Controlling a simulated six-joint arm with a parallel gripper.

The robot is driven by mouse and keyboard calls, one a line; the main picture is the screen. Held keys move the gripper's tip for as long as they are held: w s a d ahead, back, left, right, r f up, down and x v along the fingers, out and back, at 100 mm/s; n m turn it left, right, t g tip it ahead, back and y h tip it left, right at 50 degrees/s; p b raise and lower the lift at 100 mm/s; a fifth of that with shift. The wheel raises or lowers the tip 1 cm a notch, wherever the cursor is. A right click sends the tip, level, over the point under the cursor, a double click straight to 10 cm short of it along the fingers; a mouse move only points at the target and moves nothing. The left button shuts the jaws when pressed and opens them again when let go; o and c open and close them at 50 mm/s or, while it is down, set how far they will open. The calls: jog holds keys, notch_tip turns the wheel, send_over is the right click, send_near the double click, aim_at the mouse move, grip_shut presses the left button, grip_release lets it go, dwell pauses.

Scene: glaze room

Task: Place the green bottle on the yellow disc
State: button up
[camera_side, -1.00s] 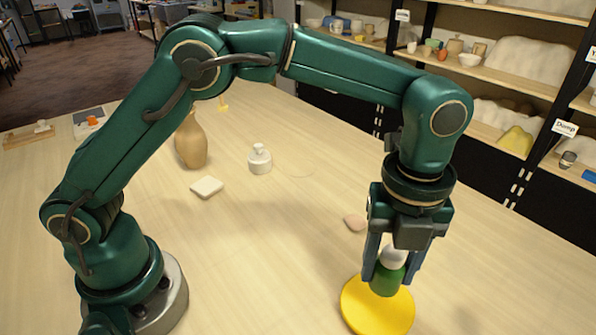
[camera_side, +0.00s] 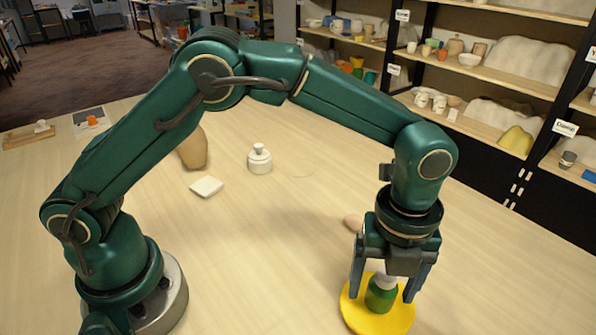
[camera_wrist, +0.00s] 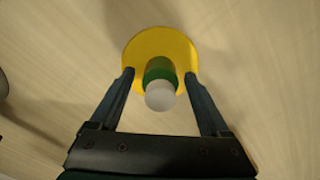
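The green bottle (camera_side: 381,294) with a white cap stands upright on the yellow disc (camera_side: 360,316). In the wrist view the bottle (camera_wrist: 160,72), seen from its white-cap end, lies over the lower middle of the disc (camera_wrist: 150,42). My gripper (camera_side: 384,292) is open around the bottle, one finger on each side. The wrist view shows a clear gap between the bottle and each finger of my gripper (camera_wrist: 160,75). The far side of the bottle's base is hidden.
A small pinkish lump (camera_side: 352,222) lies behind the gripper. A white lidded jar (camera_side: 260,159), a pale square tile (camera_side: 206,187) and a brown vase (camera_side: 194,150) stand further back left. Shelves (camera_side: 490,75) of pottery line the back right. The table's middle is clear.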

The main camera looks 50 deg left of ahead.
jog(key=shift+r, duration=0.1)
notch_tip(320, 180, up, 12)
jog(key=shift+r, duration=0.1)
jog(key=s+a+r+n+t, duration=0.2)
jog(key=s+a+n, duration=0.2)
jog(key=a+n, duration=0.4)
jog(key=s+a+r+n+t, duration=0.25)
jog(key=a+n, duration=0.45)
jog(key=n, duration=0.4)
jog(key=s+a+f+n+t, duration=0.1)
jog(key=s+a+f+n, duration=0.2)
jog(key=s+f+n, duration=0.2)
jog(key=n, duration=0.3)
jog(key=shift+s+a, duration=0.25)
jog(key=shift+s, duration=0.1)
